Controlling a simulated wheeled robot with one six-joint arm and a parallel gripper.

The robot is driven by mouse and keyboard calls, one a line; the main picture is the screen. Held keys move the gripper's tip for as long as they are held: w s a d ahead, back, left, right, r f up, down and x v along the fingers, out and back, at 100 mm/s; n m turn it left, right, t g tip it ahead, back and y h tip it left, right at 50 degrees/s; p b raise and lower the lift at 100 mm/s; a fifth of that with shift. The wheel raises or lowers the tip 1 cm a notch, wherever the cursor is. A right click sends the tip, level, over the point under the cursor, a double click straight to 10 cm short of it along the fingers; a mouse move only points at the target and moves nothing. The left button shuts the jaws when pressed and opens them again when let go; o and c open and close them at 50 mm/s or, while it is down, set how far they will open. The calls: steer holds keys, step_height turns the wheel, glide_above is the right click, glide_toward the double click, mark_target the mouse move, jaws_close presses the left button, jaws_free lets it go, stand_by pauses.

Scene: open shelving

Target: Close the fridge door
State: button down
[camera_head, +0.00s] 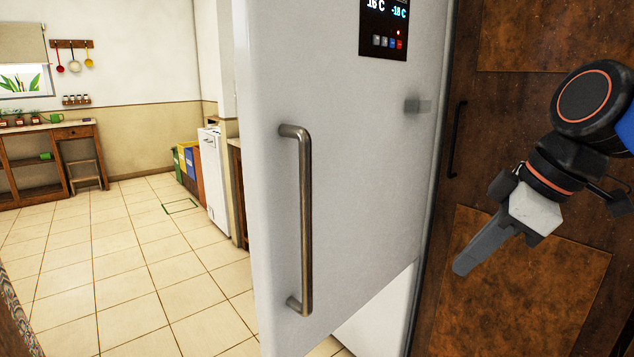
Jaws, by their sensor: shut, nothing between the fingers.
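The fridge door (365,170) is a large white panel standing open in the middle of the view, with its outer face toward me. A long vertical metal handle (305,220) is on its left part. A dark control display (385,25) is near its top. My gripper (468,264) is at the right, pointing down and left. Its fingers are shut and hold nothing. In the picture it is to the right of the door, in front of the brown cabinet, and apart from the handle. The fridge interior is hidden.
A brown wooden cabinet (520,120) with a dark handle (456,140) fills the right side. Open tiled floor (120,260) lies to the left. Farther back are a white appliance (214,185), colored bins (188,165) and a wooden table (60,140). A dark edge shows at bottom left.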

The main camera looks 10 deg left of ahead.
steer(key=a+r+n+g+y, duration=0.3)
steer(key=a+r+n, duration=1.15)
steer(key=r, duration=0.35)
glide_toward(296, 206)
steer(key=shift+x, duration=2.35)
